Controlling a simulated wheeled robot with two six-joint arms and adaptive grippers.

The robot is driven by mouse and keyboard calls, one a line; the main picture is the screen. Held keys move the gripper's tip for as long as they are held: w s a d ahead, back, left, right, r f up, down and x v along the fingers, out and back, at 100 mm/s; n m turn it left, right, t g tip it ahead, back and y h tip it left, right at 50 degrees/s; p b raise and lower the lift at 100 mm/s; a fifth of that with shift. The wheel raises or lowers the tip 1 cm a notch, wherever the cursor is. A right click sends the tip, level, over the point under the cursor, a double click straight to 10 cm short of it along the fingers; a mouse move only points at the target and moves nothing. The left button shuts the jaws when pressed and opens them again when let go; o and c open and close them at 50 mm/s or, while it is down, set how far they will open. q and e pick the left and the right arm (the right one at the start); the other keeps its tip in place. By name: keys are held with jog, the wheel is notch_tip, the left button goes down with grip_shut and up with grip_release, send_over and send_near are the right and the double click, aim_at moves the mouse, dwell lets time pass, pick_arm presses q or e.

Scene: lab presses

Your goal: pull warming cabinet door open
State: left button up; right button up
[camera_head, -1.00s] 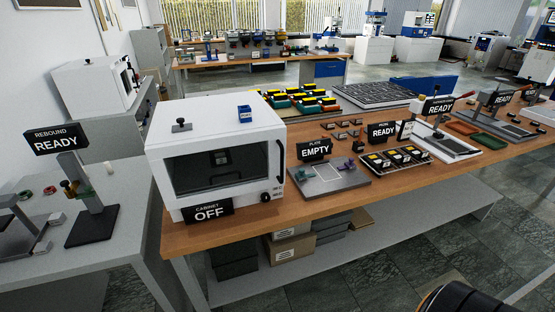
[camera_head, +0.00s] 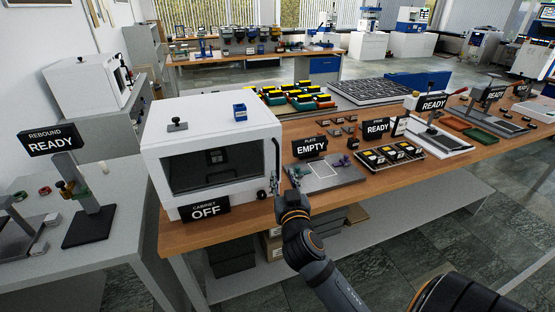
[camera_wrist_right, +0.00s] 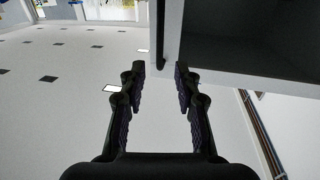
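The warming cabinet (camera_head: 205,125) is a white box with a dark window in its front door (camera_head: 215,168), which is closed. A black vertical handle (camera_head: 276,155) runs down the door's right side. My right gripper (camera_head: 276,188) is at the handle's lower part. In the right wrist view its two fingers (camera_wrist_right: 160,68) are apart, with the dark handle bar (camera_wrist_right: 161,35) appearing between them and the cabinet (camera_wrist_right: 240,72) behind on the right. I cannot tell whether either finger touches the bar. My left gripper is out of view.
A sign reading OFF (camera_head: 205,208) stands before the cabinet. A plate fixture (camera_head: 330,178) with an EMPTY sign is right of my gripper on the wooden bench (camera_head: 400,183). The rebound stand (camera_head: 88,215) is at left.

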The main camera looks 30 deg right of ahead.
aim_at(278, 159)
jog(key=p+x, duration=0.3)
jog(key=x, duration=0.7)
jog(key=shift+w+d+f, duration=0.1)
jog(key=shift+w, duration=0.15)
grip_shut()
